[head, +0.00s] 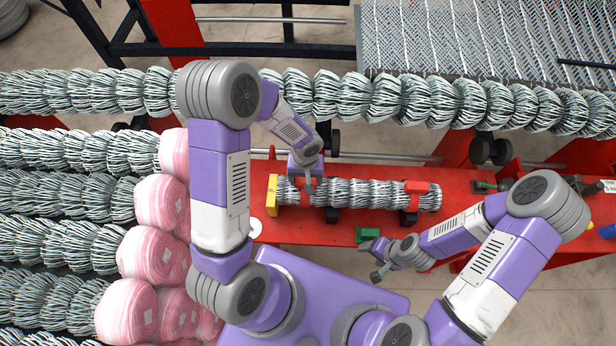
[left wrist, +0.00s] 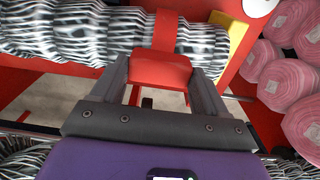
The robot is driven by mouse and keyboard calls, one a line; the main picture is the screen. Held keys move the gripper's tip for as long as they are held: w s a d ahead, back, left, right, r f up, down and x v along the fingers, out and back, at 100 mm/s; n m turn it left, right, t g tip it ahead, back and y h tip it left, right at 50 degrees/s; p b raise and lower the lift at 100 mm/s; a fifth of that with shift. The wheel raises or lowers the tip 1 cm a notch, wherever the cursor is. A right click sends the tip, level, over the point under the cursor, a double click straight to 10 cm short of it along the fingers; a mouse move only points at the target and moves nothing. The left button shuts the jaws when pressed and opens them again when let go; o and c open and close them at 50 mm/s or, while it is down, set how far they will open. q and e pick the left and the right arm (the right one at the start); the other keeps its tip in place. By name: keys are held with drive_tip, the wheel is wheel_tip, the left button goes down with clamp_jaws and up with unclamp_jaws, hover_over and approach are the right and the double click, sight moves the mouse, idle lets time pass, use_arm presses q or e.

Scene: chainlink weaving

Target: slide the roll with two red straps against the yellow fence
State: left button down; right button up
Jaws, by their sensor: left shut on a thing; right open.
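The roll (head: 350,193) is a ribbed grey-white bundle lying lengthwise on the red bench. One red strap (head: 416,188) shows near its right end. The other red strap (left wrist: 165,30), near the left end, is partly hidden by my left gripper in the head view. The yellow fence (head: 271,195) stands at the roll's left end; it also shows in the left wrist view (left wrist: 236,42). Roll and fence look very close; I cannot tell whether they touch. My left gripper (head: 308,186) is shut on the red block (left wrist: 158,73) at the left strap. My right gripper (head: 374,261) is open and empty, below the roll.
A green block (head: 368,234) sits at the bench's front edge near my right gripper. Pink rolls (head: 160,255) are stacked at the left beside long grey ones. A long grey roll (head: 400,100) crosses behind the bench, with woven mesh (head: 460,35) at the back right.

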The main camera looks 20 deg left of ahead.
use_arm(q)
drive_tip(key=shift+a, duration=0.35)
idle(0.7)
unclamp_jaws()
drive_tip(key=shift+s+f, duration=0.15)
drive_tip(key=shift+s, duration=0.15)
drive_tip(key=r, duration=0.8)
drive_tip(key=shift+w, duration=0.25)
drive_tip(key=shift+f, duration=0.1)
